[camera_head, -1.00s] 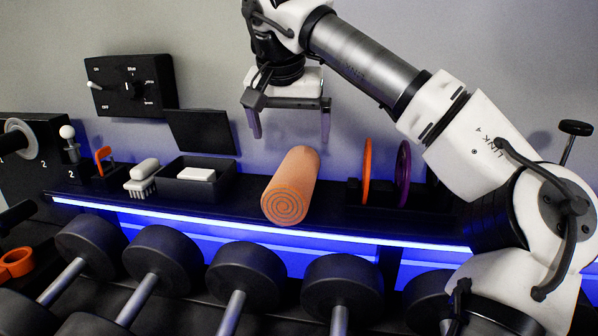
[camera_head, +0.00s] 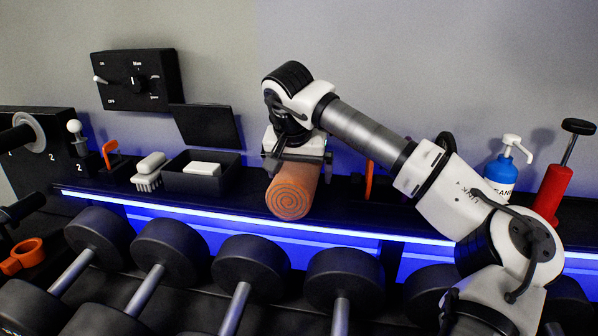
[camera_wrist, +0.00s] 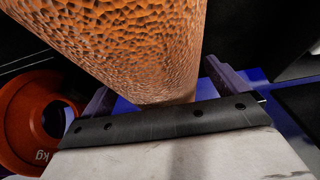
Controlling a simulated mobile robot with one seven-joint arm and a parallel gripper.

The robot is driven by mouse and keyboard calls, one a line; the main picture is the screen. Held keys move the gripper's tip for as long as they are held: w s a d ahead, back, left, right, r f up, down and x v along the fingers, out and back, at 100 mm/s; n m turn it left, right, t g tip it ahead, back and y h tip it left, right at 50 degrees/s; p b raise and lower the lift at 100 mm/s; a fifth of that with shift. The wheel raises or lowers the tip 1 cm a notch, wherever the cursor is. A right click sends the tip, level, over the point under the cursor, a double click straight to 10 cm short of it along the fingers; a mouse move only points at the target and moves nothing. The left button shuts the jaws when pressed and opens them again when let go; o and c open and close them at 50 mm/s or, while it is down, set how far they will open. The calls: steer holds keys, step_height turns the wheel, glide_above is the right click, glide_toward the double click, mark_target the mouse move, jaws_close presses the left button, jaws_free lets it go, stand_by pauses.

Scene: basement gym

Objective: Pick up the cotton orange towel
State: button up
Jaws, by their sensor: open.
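The orange towel (camera_head: 292,196) is rolled up and lies on the black shelf, its spiral end facing out. It also shows large in the wrist view (camera_wrist: 140,45), running between the two fingers. My gripper (camera_head: 296,170) is open and has come down over the towel, its fingers on either side of it. In the wrist view my gripper (camera_wrist: 165,95) has a gap on at least the right side of the towel. Whether a finger touches it, I cannot tell. My gripper hides the towel's upper rear part in the head view.
On the shelf (camera_head: 400,228), an open black box (camera_head: 240,180) with a white block and a brush (camera_head: 149,171) lie left. An orange disc (camera_head: 369,180) stands right of the towel. A blue bottle (camera_head: 500,172) and red cylinder (camera_head: 551,192) stand far right. Dumbbells (camera_head: 250,268) fill the front.

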steer(key=shift+f, duration=0.1)
steer(key=c, duration=1.1)
